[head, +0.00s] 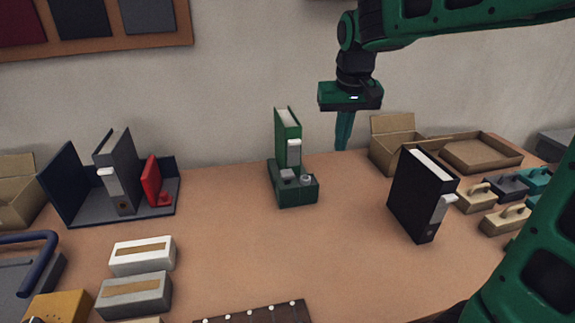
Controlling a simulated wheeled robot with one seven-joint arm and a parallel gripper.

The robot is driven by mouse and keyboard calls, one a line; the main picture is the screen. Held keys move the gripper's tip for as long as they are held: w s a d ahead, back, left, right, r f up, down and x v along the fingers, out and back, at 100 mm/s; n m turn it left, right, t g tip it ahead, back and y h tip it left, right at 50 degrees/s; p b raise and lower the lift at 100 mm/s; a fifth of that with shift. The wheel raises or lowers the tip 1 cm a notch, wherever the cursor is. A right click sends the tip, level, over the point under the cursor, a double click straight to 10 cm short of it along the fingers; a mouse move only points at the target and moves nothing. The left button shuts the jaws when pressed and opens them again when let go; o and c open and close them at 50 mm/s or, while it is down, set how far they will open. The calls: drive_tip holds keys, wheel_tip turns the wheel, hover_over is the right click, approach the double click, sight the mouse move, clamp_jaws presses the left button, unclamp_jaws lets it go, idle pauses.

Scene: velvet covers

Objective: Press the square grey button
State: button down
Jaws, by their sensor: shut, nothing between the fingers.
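The square grey button (288,174) sits on top of a dark green box (297,193) near the middle of the table. A round light button (306,178) is beside it to the right on the same box. A green book-like binder (287,137) stands upright right behind the buttons. My gripper (342,146) hangs pointing down, to the right of the box and above its height. Its fingers are together and hold nothing. It is apart from the button.
A black binder (419,195) stands at the right. Cardboard boxes (398,145) are at the back right, with several handled blocks (505,219) in front. A dark bookend (75,186) with a grey binder (120,175) is at left. The table (235,245) is clear in front of the button box.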

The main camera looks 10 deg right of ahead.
drive_tip(key=w+a+r+n, duration=0.1)
drive_tip(key=w+a, duration=0.6)
drive_tip(key=a, duration=0.4)
drive_tip(key=shift+r+n+t+y, duration=0.3)
drive_tip(key=shift+r+t, duration=0.1)
drive_tip(key=shift+d, duration=0.1)
hover_over(288, 174)
wheel_tip(288, 174, down, 12)
drive_tip(key=shift+r, duration=0.1)
drive_tip(key=shift+f, duration=0.95)
drive_tip(key=shift+s+f, duration=0.1)
drive_tip(key=shift+f, duration=1.3)
